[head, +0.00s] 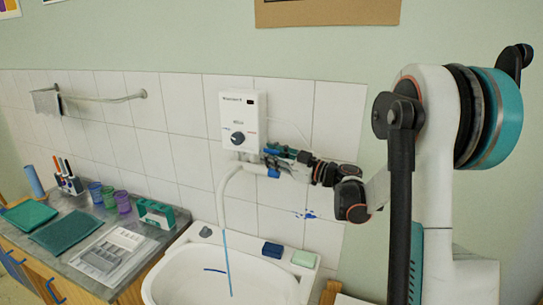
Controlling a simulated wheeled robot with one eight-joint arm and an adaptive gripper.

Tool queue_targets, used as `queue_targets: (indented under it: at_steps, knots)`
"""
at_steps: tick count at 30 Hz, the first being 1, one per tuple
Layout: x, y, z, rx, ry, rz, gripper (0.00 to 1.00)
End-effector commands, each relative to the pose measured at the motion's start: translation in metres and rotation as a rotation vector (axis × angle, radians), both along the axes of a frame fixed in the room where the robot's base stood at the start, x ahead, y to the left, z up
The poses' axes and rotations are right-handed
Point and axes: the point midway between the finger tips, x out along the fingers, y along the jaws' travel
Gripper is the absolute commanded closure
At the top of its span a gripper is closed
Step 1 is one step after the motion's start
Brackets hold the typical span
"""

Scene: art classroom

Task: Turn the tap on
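The tap is a white curved spout (222,200) below a white wall heater (238,113). A blue part (273,173), which looks like the tap's handle, shows at the right end of its pipe. A thin blue streak (227,262) runs from the spout's mouth down into the white sink (180,277) and looks like water. My gripper (272,152) reaches in from the right, at the lower right of the heater and just above the blue part. Its fingers are small and overlap the pipe area, so I cannot tell whether they touch it or are open.
A dark blue block (273,250) and a green block (303,259) lie on the sink's back rim. A towel rail (105,99) is on the tiled wall.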

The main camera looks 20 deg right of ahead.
Motion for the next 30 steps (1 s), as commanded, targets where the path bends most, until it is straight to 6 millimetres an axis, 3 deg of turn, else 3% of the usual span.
queue_targets:
  at_steps: [18, 30]
  knots:
    - [-0.085, -0.059, -0.007, 0.0, 0.001, -0.004, 0.71]
    - [-0.098, -0.066, -0.008, 0.0, 0.001, -0.001, 0.71]
